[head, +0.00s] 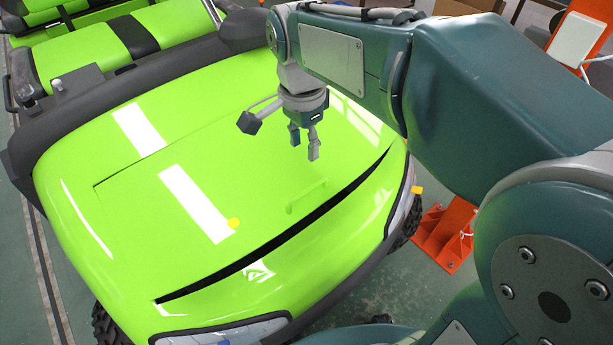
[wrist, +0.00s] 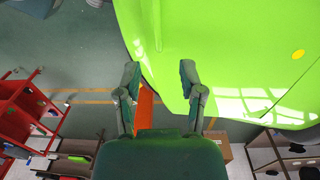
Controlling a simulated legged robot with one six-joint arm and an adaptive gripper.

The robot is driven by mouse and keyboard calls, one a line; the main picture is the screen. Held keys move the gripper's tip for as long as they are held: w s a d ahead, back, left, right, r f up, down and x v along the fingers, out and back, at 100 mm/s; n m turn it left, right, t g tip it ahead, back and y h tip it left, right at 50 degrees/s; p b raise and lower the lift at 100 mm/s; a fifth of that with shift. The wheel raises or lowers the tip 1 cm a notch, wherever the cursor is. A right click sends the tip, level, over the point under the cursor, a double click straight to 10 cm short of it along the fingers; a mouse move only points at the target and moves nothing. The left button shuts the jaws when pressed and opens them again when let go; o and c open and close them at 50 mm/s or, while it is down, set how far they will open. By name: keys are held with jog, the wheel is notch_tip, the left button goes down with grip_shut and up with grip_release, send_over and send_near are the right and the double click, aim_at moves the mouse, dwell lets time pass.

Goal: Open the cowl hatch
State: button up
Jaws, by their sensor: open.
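The bright green cart cowl (head: 95,225) fills the left and middle of the head view. Its cowl hatch (head: 255,180) is a green panel with a thin seam at the back and a long dark gap along its front edge. The panel lies about flush with the cowl. A small green handle (head: 305,197) stands on it near the front right. My gripper (head: 307,155) is above the hatch, apart from the handle, pointing down.
A yellow dot (head: 233,223) marks the hatch beside a white stripe (head: 195,195). Green seats (head: 105,45) stand behind the cowl. An orange stand (head: 447,235) is on the floor at the right. In the wrist view, a red rack (wrist: 28,110) is at the left.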

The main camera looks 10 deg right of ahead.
jog(key=shift+r, duration=1.3)
